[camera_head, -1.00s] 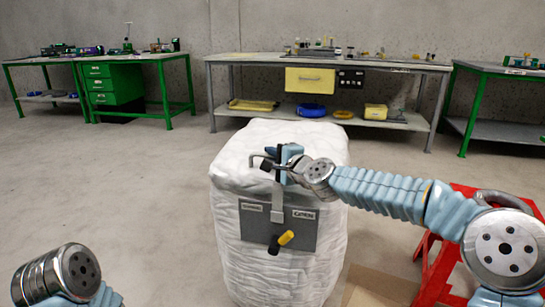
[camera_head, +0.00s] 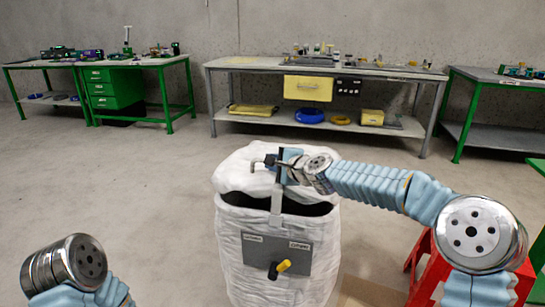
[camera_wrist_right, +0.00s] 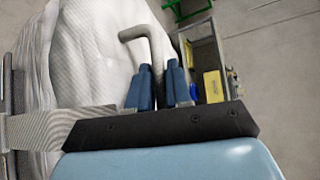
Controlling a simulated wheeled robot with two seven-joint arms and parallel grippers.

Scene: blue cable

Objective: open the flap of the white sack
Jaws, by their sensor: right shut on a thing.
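The white sack (camera_head: 270,260) stands upright in front of me, with a grey label panel and a black-and-yellow handle on its front. Its flap (camera_head: 245,175) is tilted up at the front, and a dark gap shows between flap and sack body. My right gripper (camera_head: 283,166) is at the front of the flap, shut on a grey bent handle (camera_head: 260,162). In the right wrist view the handle (camera_wrist_right: 150,40) rises between the blue fingers (camera_wrist_right: 160,90), with the white flap (camera_wrist_right: 95,45) beside it. My left arm shows at the lower left; its gripper is out of view.
A red stand (camera_head: 430,268) is at the right, near my right arm. A grey workbench (camera_head: 330,70) with a yellow drawer stands behind the sack, with green-legged benches at both sides. The floor left of the sack is clear.

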